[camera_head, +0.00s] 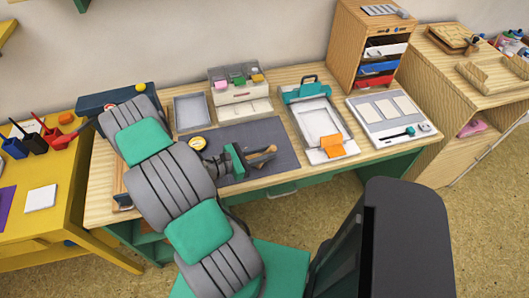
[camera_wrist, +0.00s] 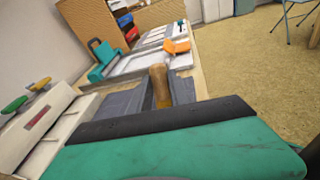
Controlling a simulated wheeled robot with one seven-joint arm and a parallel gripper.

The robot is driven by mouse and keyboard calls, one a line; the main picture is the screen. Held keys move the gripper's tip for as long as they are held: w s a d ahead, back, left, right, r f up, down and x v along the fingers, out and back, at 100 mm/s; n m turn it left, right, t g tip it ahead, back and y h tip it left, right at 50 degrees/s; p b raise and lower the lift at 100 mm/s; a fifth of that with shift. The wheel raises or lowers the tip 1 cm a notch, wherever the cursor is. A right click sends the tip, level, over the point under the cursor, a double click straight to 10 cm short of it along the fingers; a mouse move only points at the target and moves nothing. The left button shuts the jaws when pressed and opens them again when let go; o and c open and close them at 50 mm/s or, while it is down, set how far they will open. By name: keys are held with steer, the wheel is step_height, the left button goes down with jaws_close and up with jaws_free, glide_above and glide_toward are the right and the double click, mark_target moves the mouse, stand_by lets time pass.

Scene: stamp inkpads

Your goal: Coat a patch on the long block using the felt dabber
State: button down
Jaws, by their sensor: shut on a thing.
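My gripper (camera_head: 236,162) is over the dark grey mat (camera_head: 284,135), shut on a wooden-handled tool (camera_head: 264,153). The tan handle also shows in the wrist view (camera_wrist: 160,85), beyond the teal and black finger. The tool's working end is hidden, so I cannot tell whether it is the felt dabber. A small black stick with a teal end (camera_head: 397,135) lies on a white board (camera_head: 369,124) at the right of the table. The board carries several pale rectangular patches (camera_head: 385,107). I cannot tell which thing is the long block.
A white tray with a teal clamp (camera_head: 305,91) and an orange piece (camera_head: 332,146) stands right of the mat. A white box with coloured stamps (camera_head: 239,84), a grey tray (camera_head: 190,112) and a wooden drawer cabinet (camera_head: 353,48) line the back.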

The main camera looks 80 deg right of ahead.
steer(key=shift+f+b, duration=0.4)
steer(key=shift+f, duration=0.2)
